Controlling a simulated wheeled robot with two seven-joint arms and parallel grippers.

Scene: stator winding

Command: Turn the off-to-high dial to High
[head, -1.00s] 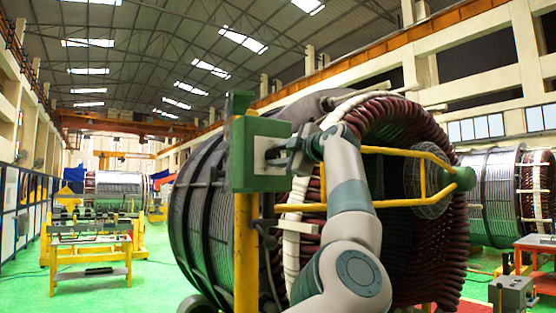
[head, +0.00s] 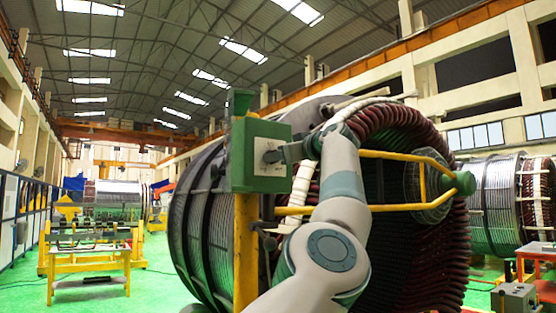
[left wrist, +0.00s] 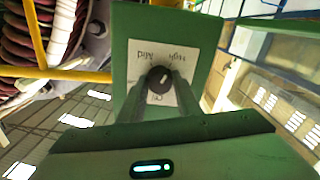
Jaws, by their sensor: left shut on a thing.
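The dial (left wrist: 158,77) is a dark round knob with a pale mark, on a white label plate (left wrist: 139,53) of a green control box (left wrist: 120,30). In the left wrist view the lettering is upside down: Mid is upper left, High upper right, Off below. The pale mark leans to the upper right, towards High; its exact angle is hard to tell. My left gripper (left wrist: 157,92) is shut on the dial, its fingers at either side. In the head view the left gripper (head: 279,155) meets the green box (head: 245,165) and hides most of the dial. My right gripper is not in view.
A yellow post (head: 246,250) carries the box. The large wound stator (head: 195,230) stands right behind, with yellow bars (head: 400,156) close beside my arm. A yellow workbench (head: 90,262) stands at left on open green floor.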

